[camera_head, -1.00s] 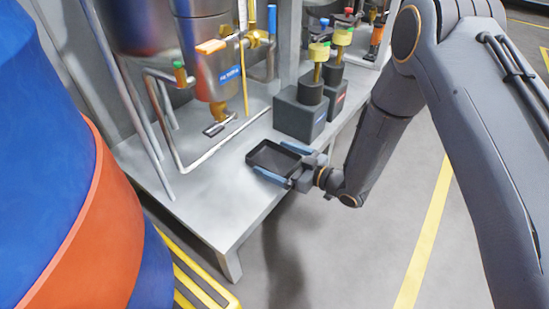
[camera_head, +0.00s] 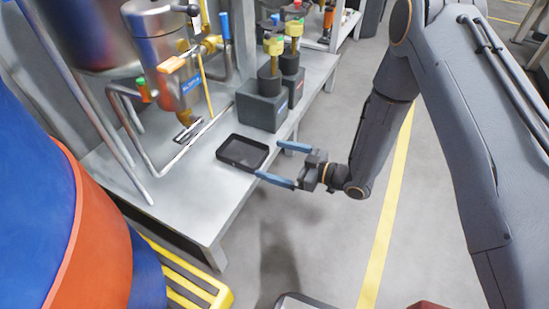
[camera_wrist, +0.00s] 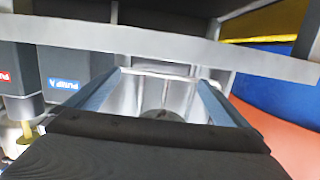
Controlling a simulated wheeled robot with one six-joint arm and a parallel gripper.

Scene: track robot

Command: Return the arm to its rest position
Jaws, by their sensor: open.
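My gripper (camera_head: 269,161) is open and empty, with its two blue fingers spread. It hangs just off the front edge of the metal bench (camera_head: 190,208). A black rectangular tray (camera_head: 243,153) lies flat on the bench near that edge. The fingertips point at the tray and appear apart from it. In the wrist view the blue fingers (camera_wrist: 162,77) stand spread on both sides with nothing gripped between them. The grey bench edge (camera_wrist: 165,41) runs across beyond them.
Two dark pump blocks (camera_head: 262,105) with yellow-topped valves stand behind the tray. A steel vessel (camera_head: 160,55) with pipes stands at the back left. A large blue and orange drum (camera_head: 100,240) fills the lower left. A yellow frame (camera_head: 200,290) is beside it. Floor right of the bench is open.

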